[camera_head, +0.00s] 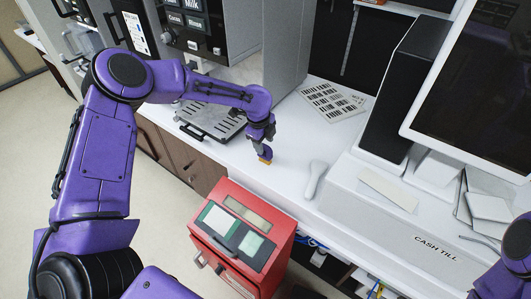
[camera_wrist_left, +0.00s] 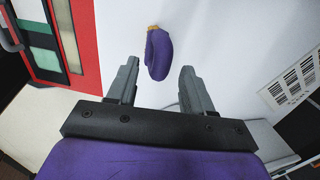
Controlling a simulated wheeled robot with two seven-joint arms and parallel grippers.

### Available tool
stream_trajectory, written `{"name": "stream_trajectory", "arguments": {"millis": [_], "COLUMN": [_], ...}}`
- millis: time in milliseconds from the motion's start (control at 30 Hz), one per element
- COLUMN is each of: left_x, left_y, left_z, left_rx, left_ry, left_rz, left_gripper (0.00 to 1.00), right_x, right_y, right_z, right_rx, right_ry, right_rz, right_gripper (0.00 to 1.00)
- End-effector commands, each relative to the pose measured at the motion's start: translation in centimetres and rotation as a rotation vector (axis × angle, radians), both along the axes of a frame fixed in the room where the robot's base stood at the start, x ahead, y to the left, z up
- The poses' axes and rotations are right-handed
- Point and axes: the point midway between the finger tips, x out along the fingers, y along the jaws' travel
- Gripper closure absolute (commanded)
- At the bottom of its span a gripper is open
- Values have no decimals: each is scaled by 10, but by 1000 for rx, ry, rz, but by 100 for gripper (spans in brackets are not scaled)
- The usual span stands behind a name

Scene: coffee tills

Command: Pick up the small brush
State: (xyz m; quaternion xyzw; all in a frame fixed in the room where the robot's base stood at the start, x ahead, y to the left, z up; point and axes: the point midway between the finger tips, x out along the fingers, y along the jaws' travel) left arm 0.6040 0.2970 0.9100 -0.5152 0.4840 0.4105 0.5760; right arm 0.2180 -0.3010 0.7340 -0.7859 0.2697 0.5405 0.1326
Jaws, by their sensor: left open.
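The small brush (camera_wrist_left: 158,55) lies on the white counter, with a rounded purple body and a yellow-orange end. In the left wrist view it is beyond and between the fingertips of my open left gripper (camera_wrist_left: 158,75), with clear space on both sides. The gripper and wrist cover much of the rest. My right gripper is out of view; only part of that arm shows at the lower right edge.
A red unit (camera_head: 241,240) stands at the counter's front edge. A slotted metal drip tray (camera_head: 211,121) is left of the gripper. A pale spoon-shaped item (camera_head: 315,179), a label sheet (camera_head: 332,101) and the cash till (camera_head: 400,225) are to the right.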

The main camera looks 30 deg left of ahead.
Motion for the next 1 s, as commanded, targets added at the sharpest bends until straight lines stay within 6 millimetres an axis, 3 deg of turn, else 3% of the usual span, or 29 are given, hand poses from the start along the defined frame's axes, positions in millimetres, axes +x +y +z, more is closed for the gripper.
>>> {"name": "stream_trajectory", "arguments": {"millis": [33, 200, 433, 467, 600, 1000], "left_x": [1, 8, 9, 9, 9, 10], "left_y": [1, 1, 0, -1, -1, -1], "left_z": [-6, -31, -35, -35, -35, -28], "left_rx": [0, 1, 0, 0, 0, 1], "left_ry": [5, 1, -2, -1, -1, -2], "left_rz": [1, -3, -4, -5, -5, -5], "left_gripper": [49, 49, 49, 52, 98, 100], "right_x": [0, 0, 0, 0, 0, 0], "right_y": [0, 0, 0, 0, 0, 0], "right_z": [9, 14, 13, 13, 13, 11], "right_rx": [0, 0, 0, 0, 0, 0], "right_ry": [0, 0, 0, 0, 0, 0], "right_rz": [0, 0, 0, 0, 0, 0], "right_gripper": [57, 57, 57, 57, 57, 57]}}
